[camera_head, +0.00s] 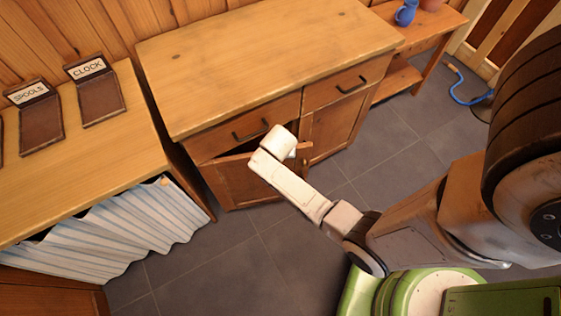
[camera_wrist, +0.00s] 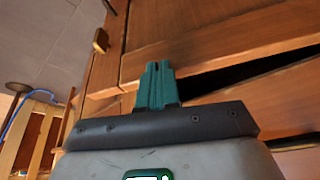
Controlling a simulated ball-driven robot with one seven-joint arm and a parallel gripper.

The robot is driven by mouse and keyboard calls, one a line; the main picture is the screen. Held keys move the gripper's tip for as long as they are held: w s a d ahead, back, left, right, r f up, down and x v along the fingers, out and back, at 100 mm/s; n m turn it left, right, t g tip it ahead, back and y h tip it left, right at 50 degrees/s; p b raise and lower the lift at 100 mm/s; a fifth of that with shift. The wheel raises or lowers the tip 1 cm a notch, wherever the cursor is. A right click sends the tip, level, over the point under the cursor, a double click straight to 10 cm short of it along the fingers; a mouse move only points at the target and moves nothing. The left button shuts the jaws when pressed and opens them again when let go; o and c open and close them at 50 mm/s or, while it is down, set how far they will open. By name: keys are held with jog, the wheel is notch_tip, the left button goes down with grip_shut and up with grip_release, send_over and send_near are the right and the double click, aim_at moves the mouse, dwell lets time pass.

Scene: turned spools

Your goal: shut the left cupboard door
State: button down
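The left cupboard door (camera_head: 234,183) stands ajar under the left drawer, with a dark gap along its top edge. In the wrist view the door panel (camera_wrist: 215,45) fills the upper right, and the dark gap runs beside it. My gripper's teal fingers (camera_wrist: 157,70) are together with only a thin slit between them and hold nothing. Their tips are at the door's upper free corner; I cannot tell whether they touch it. In the head view my pale wrist hides the fingers and part of the door.
The right cupboard door (camera_head: 333,128) looks shut; a wooden knob (camera_wrist: 101,40) shows near the fingers. A counter with a striped curtain (camera_head: 125,230) stands at left. Grey tiled floor (camera_head: 235,270) is clear in front. A blue hose (camera_head: 465,92) lies at far right.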

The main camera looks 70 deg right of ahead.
jog(key=shift+w+d+f, duration=0.1)
jog(key=shift+w+d, duration=0.25)
jog(key=shift+d, duration=0.5)
